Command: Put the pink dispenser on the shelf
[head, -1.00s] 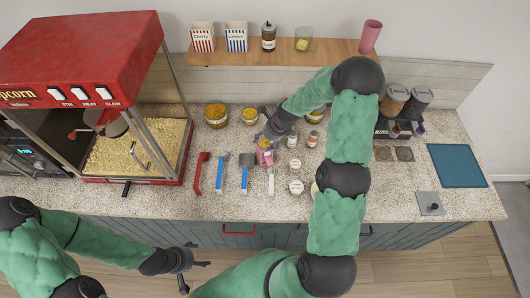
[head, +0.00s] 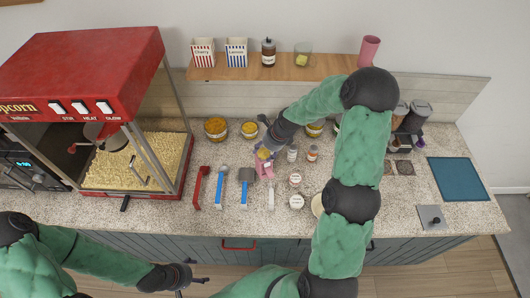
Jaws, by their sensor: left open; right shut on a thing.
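The pink dispenser (head: 264,170) is upright at the middle of the counter, behind the row of scoops. My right gripper (head: 265,150) reaches down over it from behind and is shut on its upper part. The fingers hide part of its top, and I cannot tell whether its base touches the counter. The wooden shelf (head: 330,72) runs along the back wall above the counter. My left gripper (head: 192,281) is open and empty, low in front of the counter.
The shelf holds a Cherry box (head: 203,52), a Lemon box (head: 236,52), a dark bottle (head: 268,52), a glass (head: 303,54) and a pink cup (head: 369,50), with gaps between. A popcorn machine (head: 85,75) stands left. Small jars (head: 296,180) stand right of the dispenser.

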